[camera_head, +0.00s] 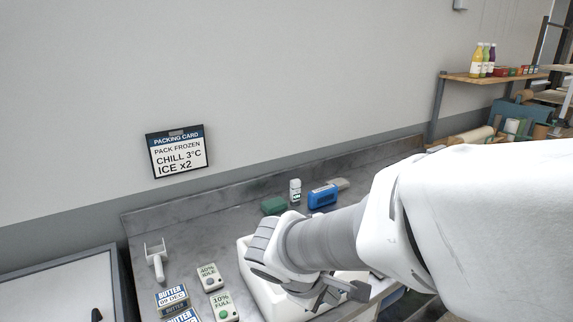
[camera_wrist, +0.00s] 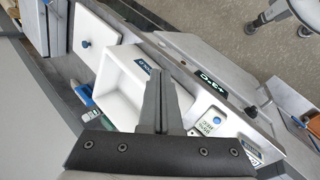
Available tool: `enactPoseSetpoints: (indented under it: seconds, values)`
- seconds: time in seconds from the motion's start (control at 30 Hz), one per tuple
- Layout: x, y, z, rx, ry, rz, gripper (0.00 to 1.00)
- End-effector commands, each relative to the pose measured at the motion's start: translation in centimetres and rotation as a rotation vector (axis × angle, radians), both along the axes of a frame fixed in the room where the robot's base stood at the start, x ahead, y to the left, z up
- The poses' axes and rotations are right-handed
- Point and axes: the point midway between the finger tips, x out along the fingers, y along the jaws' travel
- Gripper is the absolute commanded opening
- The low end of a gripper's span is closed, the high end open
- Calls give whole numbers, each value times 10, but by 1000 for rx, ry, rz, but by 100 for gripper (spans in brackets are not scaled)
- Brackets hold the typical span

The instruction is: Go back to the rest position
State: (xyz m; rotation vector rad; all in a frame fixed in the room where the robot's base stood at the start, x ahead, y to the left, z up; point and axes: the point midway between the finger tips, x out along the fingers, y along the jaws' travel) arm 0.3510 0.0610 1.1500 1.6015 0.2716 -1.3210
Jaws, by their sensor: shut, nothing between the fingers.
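My gripper (camera_head: 343,291) reaches down over the counter from the right in the head view. In the wrist view its two dark grey fingers (camera_wrist: 153,80) are together with nothing between them. They show in front of the open white box (camera_wrist: 116,88), which looks empty where it can be seen. In the head view the same white box (camera_head: 248,283) stands on the counter under my wrist, and my arm hides much of it. I cannot tell the exact height of the fingers above the box.
The grey counter (camera_head: 200,225) holds a white scoop (camera_head: 156,258), butter packs (camera_head: 172,298), labelled packs (camera_head: 211,277), a green item (camera_head: 273,205), a white bottle (camera_head: 295,190) and a blue device (camera_head: 322,196). A packing card (camera_head: 178,152) hangs on the wall. A shelf (camera_head: 470,78) stands back right.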

Motion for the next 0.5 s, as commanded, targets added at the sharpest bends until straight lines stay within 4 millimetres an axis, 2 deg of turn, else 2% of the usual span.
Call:
enactPoseSetpoints:
  seconds: [0.03,0.2,0.33,0.5]
  values:
    - [-8,-14,10,54,-19,-77,0]
    - [-38,-43,34,242,-66,-307,0]
    - [-61,-57,50,398,-117,-465,0]
    - [-86,-63,68,597,-193,-629,0]
